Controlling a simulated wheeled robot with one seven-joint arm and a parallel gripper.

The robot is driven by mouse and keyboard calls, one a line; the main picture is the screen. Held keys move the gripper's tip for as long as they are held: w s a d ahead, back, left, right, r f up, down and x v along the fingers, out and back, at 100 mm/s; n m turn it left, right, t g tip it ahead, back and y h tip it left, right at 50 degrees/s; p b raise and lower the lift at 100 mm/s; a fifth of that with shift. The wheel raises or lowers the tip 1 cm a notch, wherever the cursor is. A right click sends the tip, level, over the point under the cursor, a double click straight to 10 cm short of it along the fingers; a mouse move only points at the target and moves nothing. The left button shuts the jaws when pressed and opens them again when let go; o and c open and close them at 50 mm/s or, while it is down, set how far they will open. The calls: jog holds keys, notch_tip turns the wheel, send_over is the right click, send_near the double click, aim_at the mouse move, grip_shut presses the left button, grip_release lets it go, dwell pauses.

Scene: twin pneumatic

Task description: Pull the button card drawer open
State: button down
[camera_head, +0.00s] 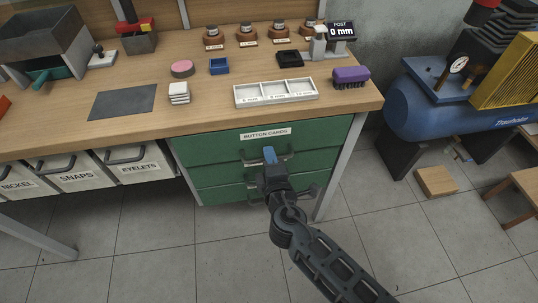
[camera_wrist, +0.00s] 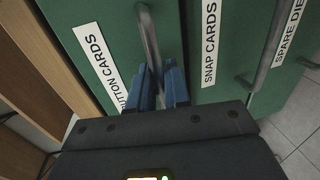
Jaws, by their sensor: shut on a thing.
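The button card drawer (camera_head: 212,150) is the top green drawer under the workbench, with a white "BUTTON CARDS" label. Its front looks about flush with the cabinet in the head view. Its grey bar handle (camera_wrist: 149,38) runs between the blue fingers of my gripper (camera_wrist: 161,88) in the wrist view. My gripper (camera_head: 269,155) is shut on this handle, and the gripped part is partly hidden by the fingers. The drawer's label (camera_wrist: 96,62) also shows in the wrist view, left of the handle.
The snap cards drawer (camera_wrist: 228,50) and another labelled drawer sit below, with their own handles. White bins (camera_head: 85,170) hang left of the cabinet. A blue compressor (camera_head: 430,108) and a wooden block (camera_head: 435,181) stand at right. The tiled floor before the drawers is clear.

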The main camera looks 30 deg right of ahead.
jog(key=f+b+v, duration=0.2)
jog(key=v, duration=0.8)
jog(key=s+f+b+v, duration=0.1)
jog(key=f+b+v, duration=0.1)
jog(key=v, duration=0.8)
jog(key=shift+a+b, duration=0.2)
jog(key=shift+b, duration=0.3)
jog(key=shift+s+f, duration=0.1)
jog(key=c, duration=1.3)
grip_release()
jog(key=v, duration=0.7)
jog(key=shift+s+b, duration=0.4)
jog(key=shift+a, duration=0.1)
